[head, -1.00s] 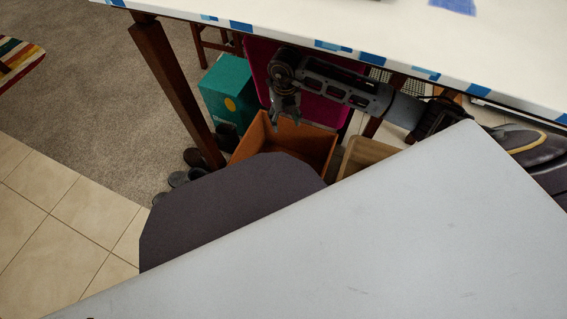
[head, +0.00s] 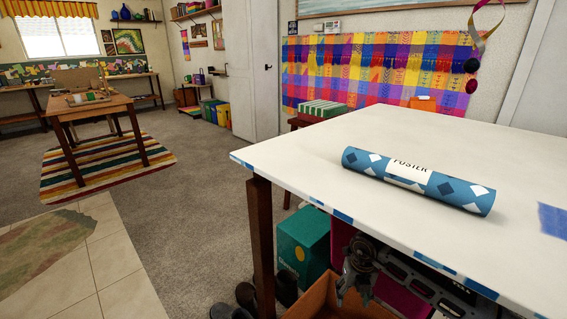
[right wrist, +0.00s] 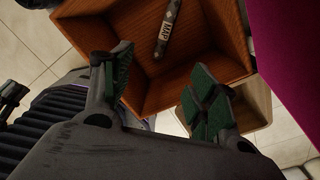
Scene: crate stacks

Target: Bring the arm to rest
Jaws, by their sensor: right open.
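My right gripper (head: 357,272) is under the white table, over the orange-brown crate (head: 322,297). In the right wrist view my right gripper (right wrist: 162,90) has its two green-padded fingers spread, with nothing between them. The same crate (right wrist: 207,72) lies beyond the fingertips. A dark tube (right wrist: 166,30) marked "MAP" lies inside it. My left gripper is in neither view.
The white table (head: 420,140) stands above my right arm, with a blue poster tube (head: 420,180) on top. A table leg (head: 262,240) and a teal box (head: 303,240) stand close by. A smaller tan crate (right wrist: 255,105) adjoins the orange-brown one. Open carpet lies left.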

